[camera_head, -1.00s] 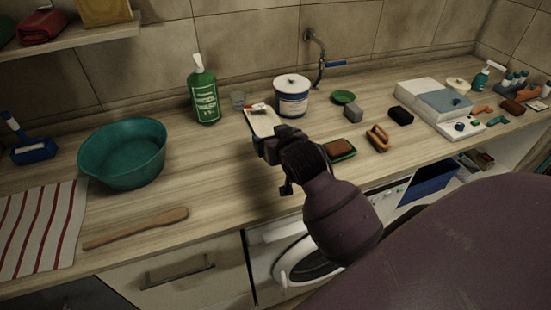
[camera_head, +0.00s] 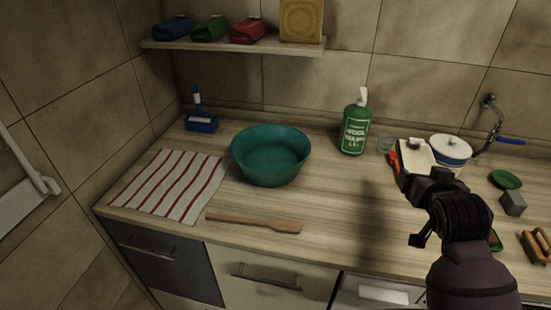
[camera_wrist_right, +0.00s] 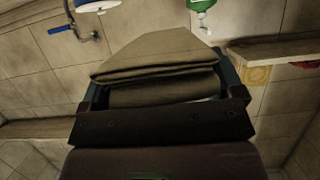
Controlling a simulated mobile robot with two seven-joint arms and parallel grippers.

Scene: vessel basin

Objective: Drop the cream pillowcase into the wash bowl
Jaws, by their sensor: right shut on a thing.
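The cream pillowcase (camera_head: 415,153), a folded cloth, is held by my right gripper (camera_head: 432,175) at the right of the head view. In the right wrist view the folded cloth (camera_wrist_right: 160,52) sits between the two fingers of this gripper (camera_wrist_right: 160,92). The cloth appears raised above the counter, left of the white pot. The wash bowl (camera_head: 268,177) is a teal round basin on the counter, left of the gripper and well apart from it. Its visible inside looks empty. My left gripper is not in view.
A green bottle (camera_head: 355,130) stands between bowl and cloth, towards the wall. A wooden paddle (camera_head: 254,222) lies in front of the bowl. A striped towel (camera_head: 168,185) lies left of it. A shelf (camera_head: 235,45) hangs above. A white-and-blue pot (camera_head: 453,150) stands at right.

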